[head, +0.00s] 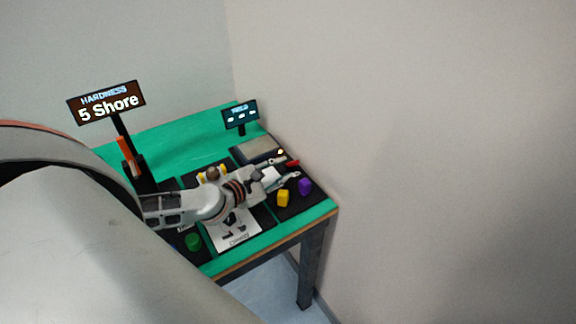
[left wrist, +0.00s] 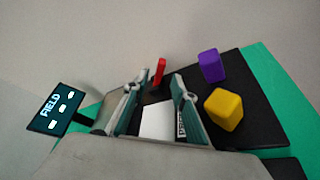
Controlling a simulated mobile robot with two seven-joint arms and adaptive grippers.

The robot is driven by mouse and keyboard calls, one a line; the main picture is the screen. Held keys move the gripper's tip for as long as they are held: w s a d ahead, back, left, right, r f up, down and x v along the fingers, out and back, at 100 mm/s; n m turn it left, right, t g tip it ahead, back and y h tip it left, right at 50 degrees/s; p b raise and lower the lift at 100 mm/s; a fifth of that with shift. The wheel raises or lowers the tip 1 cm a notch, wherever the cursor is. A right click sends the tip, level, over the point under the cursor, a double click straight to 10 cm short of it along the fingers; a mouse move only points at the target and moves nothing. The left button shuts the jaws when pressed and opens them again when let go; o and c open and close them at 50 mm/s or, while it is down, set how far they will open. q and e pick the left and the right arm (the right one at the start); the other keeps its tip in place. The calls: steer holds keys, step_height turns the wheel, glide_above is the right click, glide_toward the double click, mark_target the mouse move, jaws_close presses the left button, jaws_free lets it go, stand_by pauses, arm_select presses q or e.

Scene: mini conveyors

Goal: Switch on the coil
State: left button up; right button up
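A red switch lever (head: 293,163) stands at the right edge of the table, beside a grey-topped flat unit (head: 258,149) that looks like the coil. The lever also shows in the left wrist view (left wrist: 160,71), upright, just beyond my fingertips and roughly between them. My left gripper (head: 286,168) is open and empty, reaching across the table; its fingers show apart in the left wrist view (left wrist: 158,86). I cannot tell whether a finger touches the lever. The FIELD display (head: 240,115) shows dashes, also in the left wrist view (left wrist: 54,108). My right gripper is out of view.
A yellow block (head: 283,198) and a purple block (head: 305,186) lie on a black mat near the lever. A green piece (head: 193,241) lies near the front. The HARDNESS sign (head: 107,101) reads 5 Shore. A wall rises close behind the table's right side.

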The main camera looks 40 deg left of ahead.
mark_target(293, 164)
arm_select(q)
steer(key=shift+x, duration=1.7)
steer(key=shift+c, duration=0.2)
jaws_close()
steer(key=shift+d, duration=0.1)
steer(key=shift+s+d+f+m, duration=0.15)
steer(key=shift+f+m, duration=0.1)
steer(key=shift+m, duration=0.35)
steer(key=shift+o, duration=0.2)
jaws_free()
